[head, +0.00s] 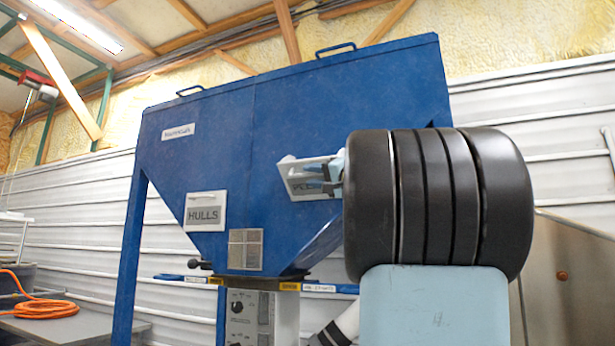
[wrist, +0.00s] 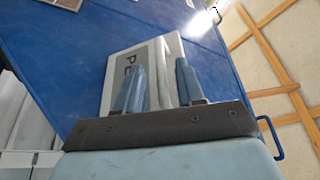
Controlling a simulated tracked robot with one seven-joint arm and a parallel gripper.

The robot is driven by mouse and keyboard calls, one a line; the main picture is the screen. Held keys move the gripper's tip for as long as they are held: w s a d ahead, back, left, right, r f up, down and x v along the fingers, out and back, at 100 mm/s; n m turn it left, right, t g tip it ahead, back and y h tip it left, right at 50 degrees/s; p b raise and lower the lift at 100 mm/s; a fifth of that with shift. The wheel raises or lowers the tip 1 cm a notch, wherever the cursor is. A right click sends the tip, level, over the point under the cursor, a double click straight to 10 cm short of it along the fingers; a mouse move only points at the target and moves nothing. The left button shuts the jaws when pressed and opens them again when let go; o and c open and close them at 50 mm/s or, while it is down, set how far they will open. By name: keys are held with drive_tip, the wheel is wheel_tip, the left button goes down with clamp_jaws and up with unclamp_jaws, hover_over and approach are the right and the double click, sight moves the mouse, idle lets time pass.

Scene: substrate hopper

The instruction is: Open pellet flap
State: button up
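The pellet flap (head: 308,178) is a pale plate with partly hidden lettering on the right part of the blue hopper (head: 215,125). It looks tilted out from the wall. My gripper (head: 335,170) is at the flap's right side, partly hidden by my dark round wrist. In the wrist view the two blue fingers of my gripper (wrist: 160,85) stand apart. The left finger overlaps the lettered face and the right one is near the plate's edge. A pale strip lies between them; contact is unclear.
A second plate, marked HULLS (head: 205,212), sits lower left on the hopper. A grey square plate (head: 245,249) is at the hopper's bottom. A control box (head: 250,312) stands below. An orange hose (head: 42,306) lies on a grey bench at left.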

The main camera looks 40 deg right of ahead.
drive_tip(key=shift+x, duration=1.25)
clamp_jaws()
